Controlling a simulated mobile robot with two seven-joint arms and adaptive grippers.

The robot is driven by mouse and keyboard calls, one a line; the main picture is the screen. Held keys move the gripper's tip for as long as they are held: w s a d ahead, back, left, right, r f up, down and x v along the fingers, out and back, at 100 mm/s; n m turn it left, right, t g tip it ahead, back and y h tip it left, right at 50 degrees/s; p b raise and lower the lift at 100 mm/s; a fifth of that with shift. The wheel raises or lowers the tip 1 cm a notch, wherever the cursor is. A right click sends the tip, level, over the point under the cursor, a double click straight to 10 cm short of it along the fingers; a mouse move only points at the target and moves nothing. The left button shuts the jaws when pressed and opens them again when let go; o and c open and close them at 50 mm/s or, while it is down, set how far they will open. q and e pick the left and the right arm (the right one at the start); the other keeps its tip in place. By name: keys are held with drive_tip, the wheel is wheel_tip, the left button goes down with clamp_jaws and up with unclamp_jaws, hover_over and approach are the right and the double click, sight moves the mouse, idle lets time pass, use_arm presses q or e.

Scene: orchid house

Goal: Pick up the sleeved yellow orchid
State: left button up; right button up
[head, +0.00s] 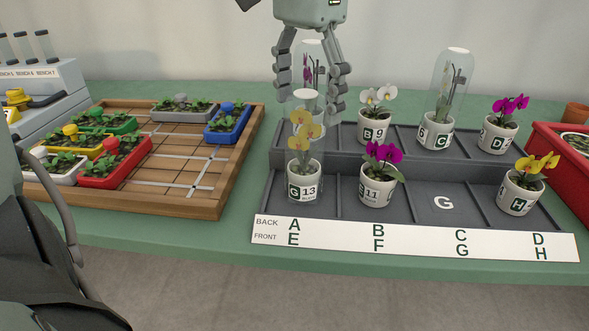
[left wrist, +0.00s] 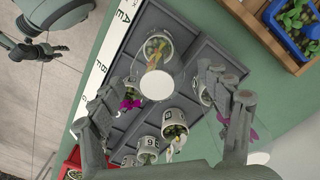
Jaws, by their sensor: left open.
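The sleeved yellow orchid (head: 305,130) stands upright in a white pot marked G 13, in front slot E of the grey rack. A clear sleeve with a white round top surrounds its flowers. In the left wrist view the sleeve's white top (left wrist: 157,86) lies between the fingers, with the pot beyond it. My left gripper (head: 310,98) points down from above, open, its fingers apart on either side of the sleeve's top. It also shows in the left wrist view (left wrist: 163,82). A dark part, apparently my right gripper (left wrist: 40,49), shows there at upper left; its jaws are unclear.
A sleeved magenta orchid (head: 307,68) stands close behind, partly hidden by my left gripper. A magenta orchid (head: 381,175) is beside it in slot F. A wooden tray (head: 215,204) lies left.

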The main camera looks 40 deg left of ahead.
sight(305, 144)
use_arm(q)
drive_tip(key=f, duration=0.7)
drive_tip(key=shift+s+f, duration=0.25)
drive_tip(key=c, duration=1.8)
drive_tip(key=shift+o, duration=0.2)
drive_tip(key=shift+r, duration=0.1)
